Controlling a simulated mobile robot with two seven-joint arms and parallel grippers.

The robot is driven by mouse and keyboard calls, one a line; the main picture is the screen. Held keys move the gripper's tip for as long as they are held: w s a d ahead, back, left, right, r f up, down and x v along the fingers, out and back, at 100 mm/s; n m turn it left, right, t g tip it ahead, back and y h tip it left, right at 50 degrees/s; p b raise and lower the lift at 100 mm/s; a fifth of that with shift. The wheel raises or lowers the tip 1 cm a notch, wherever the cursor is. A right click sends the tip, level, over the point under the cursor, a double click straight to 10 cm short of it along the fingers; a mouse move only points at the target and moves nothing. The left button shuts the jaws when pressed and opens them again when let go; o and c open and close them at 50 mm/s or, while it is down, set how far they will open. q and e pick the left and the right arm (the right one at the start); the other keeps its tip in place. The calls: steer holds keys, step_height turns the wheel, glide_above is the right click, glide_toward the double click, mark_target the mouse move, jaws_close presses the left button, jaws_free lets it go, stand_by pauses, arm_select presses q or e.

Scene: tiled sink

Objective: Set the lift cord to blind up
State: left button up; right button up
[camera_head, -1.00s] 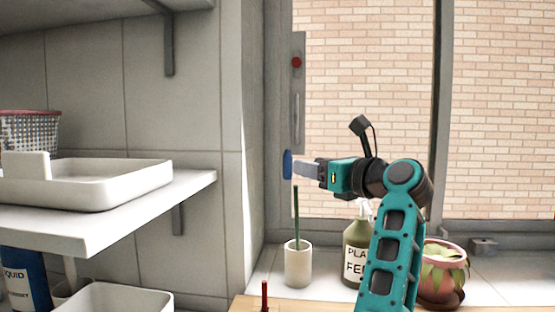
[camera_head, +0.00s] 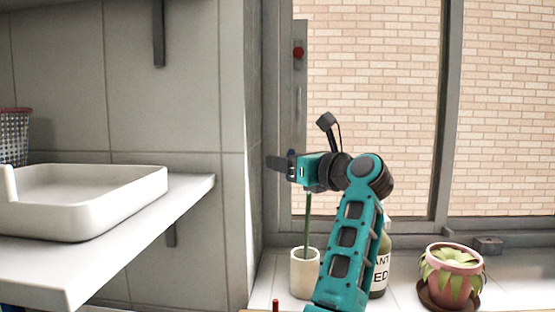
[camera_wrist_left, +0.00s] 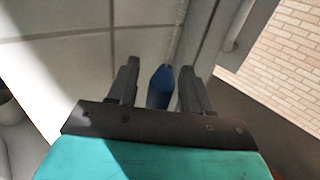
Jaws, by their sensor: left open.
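A blue cord piece (camera_wrist_left: 160,88), apparently the lift cord's handle, shows in the left wrist view between the two dark fingers of my left gripper (camera_wrist_left: 158,80). Gaps show on both sides of it, and the jaws are open around it. In the head view my left gripper (camera_head: 278,164) is in front of the window's left frame, pointing left. The blue piece is hidden there. A grey vertical strip (camera_head: 300,85) with a red knob (camera_head: 298,53) is on the frame above the gripper. My right gripper is not in view.
A white cup (camera_head: 304,274) with a green stick, a labelled bottle (camera_head: 381,265) partly behind my arm, and a potted plant (camera_head: 452,272) stand on the sill. A shelf (camera_head: 185,205) with a white basin (camera_head: 95,205) juts out at left.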

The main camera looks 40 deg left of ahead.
arm_select(q)
steer(key=shift+w+a, duration=0.1)
steer(key=shift+a, duration=0.2)
steer(key=shift+c, duration=0.4)
jaws_close()
